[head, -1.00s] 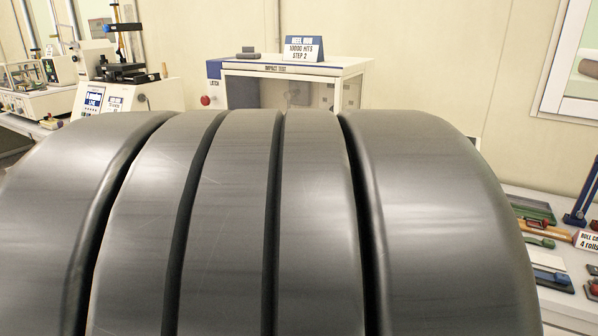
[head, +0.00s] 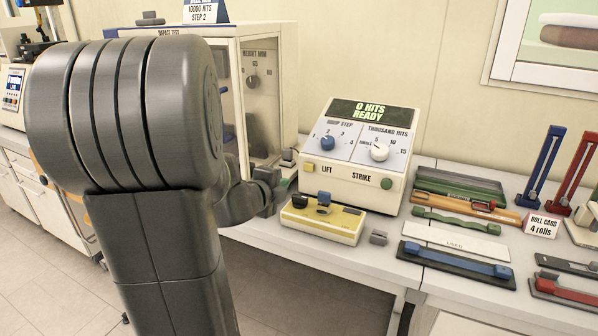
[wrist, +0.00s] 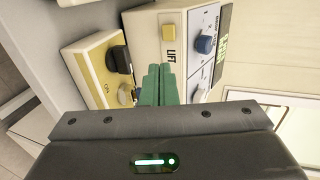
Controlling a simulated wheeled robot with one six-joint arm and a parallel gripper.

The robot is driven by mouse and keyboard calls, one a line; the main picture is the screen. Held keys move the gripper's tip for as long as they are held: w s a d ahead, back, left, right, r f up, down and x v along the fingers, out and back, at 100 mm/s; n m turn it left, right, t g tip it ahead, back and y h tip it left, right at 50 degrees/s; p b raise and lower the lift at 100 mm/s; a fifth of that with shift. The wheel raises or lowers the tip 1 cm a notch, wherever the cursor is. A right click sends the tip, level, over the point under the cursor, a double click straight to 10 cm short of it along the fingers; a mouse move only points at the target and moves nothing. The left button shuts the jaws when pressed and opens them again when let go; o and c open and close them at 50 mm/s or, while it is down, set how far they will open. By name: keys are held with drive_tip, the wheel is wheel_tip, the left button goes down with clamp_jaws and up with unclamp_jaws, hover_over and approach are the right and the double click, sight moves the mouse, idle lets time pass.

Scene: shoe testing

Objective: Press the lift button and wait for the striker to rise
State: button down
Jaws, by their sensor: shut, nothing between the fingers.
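The cream control box (head: 355,150) stands on the bench with a display reading "0 HITS READY". Its yellow lift button (head: 309,167) is on the lower left front, beside the word LIFT. In the wrist view the lift button (wrist: 168,33) shows just beyond my fingertips. My gripper (head: 283,184) is shut and empty, just left of and below the button; the wrist view shows its green fingers (wrist: 158,82) together, apart from the button. The impact test cabinet (head: 272,80) is partly hidden behind my arm, and I cannot make out the striker.
The green strike button (head: 386,183) is at the box's right.

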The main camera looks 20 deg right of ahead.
approach(308, 169)
drive_tip(key=x, duration=0.5)
drive_tip(key=shift+f, duration=0.2)
drive_tip(key=shift+w+d, duration=0.5)
drive_tip(key=shift+d, duration=0.1)
